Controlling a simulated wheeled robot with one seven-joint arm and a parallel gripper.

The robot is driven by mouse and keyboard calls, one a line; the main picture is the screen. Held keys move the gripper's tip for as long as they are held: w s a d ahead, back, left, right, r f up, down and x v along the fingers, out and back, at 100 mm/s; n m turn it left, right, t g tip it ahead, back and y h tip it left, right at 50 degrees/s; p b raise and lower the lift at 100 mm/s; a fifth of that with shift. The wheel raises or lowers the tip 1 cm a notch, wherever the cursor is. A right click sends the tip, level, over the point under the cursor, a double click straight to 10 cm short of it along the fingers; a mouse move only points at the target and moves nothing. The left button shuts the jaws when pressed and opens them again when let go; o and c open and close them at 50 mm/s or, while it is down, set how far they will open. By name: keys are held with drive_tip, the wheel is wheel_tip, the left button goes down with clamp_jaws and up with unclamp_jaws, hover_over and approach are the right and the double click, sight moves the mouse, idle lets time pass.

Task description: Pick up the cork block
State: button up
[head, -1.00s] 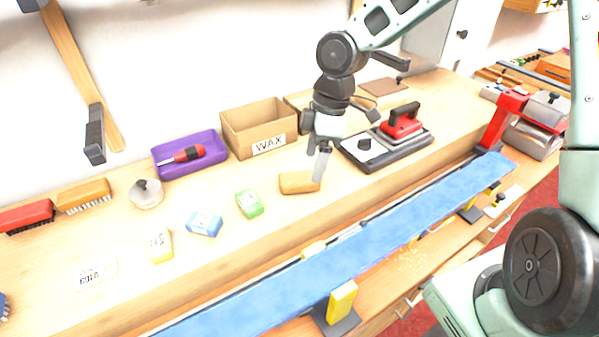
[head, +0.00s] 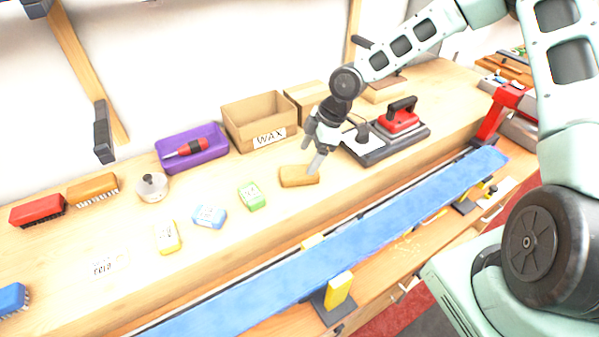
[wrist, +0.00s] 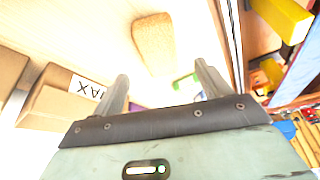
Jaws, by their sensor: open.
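The cork block (head: 297,177) is a tan, rounded block lying on the wooden bench in front of the WAX box. In the wrist view the cork block (wrist: 154,42) shows beyond and between my fingertips, with a gap to them. My gripper (head: 316,164) is at the right end of the block in the head view, its fingers pointing down. In the wrist view my gripper (wrist: 163,80) is open, with nothing between its fingers. Its far finger is hidden in the head view.
The WAX cardboard box (head: 258,122) and a purple tray (head: 192,148) stand behind. A red iron (head: 400,118) sits on a dark base to the right. Wax bars, one green (head: 250,196), lie left. A long blue ski (head: 350,252) runs along the front.

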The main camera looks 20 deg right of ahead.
sight(300, 170)
drive_tip(key=p+x, duration=0.2)
drive_tip(key=x, duration=0.4)
drive_tip(key=shift+w+a+f, duration=0.1)
drive_tip(key=shift+a, duration=0.1)
drive_tip(key=shift+f, duration=0.3)
drive_tip(key=shift+f, duration=0.2)
drive_tip(key=c, duration=1.2)
drive_tip(key=shift+o, duration=0.2)
drive_tip(key=shift+r, duration=0.1)
wheel_tip(300, 170, up, 10)
drive_tip(key=shift+r+b, duration=0.1)
drive_tip(key=shift+b, duration=1)
